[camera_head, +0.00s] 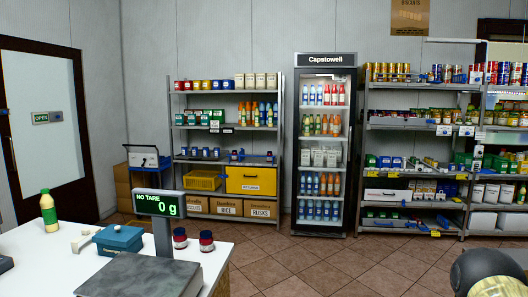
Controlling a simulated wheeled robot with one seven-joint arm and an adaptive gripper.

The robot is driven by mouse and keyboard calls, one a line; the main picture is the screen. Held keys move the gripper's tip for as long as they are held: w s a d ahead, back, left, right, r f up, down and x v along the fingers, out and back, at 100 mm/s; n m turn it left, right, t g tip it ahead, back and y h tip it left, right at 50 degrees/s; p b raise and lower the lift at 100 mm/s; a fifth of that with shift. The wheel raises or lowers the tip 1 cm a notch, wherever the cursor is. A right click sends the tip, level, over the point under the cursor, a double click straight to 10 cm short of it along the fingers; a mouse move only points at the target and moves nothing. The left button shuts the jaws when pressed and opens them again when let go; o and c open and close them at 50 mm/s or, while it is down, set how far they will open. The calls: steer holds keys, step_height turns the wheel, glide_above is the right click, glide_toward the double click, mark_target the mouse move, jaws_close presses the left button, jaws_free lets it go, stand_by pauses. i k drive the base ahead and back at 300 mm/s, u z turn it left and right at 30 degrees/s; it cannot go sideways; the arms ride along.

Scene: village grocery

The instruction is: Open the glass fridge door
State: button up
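The glass fridge (325,60) stands against the back wall, right of centre, with a dark frame and a sign reading "Capstowell". Its glass door (322,118) looks closed, and several shelves of bottles and white packs show behind it. I cannot clearly make out the handle at this distance. A dark rounded part of my own arm shows at the bottom right corner. My gripper's fingers are not in view, and the fridge is well beyond the arm, across the floor.
Tiled floor (300,258) is free in front of the fridge. A white counter (52,265) with a scale display (158,204) and two dark jars fills the lower left. Stocked shelves flank the fridge: left unit (224,158), right unit (415,128).

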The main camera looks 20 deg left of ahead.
mark_target(342, 229)
steer(key=u, duration=0.05)
steer(key=i, duration=0.75)
steer(key=z, duration=0.35)
steer(key=i, duration=3.45)
steer(key=u, duration=0.2)
steer(key=i, duration=1.65)
steer(key=u, duration=0.2)
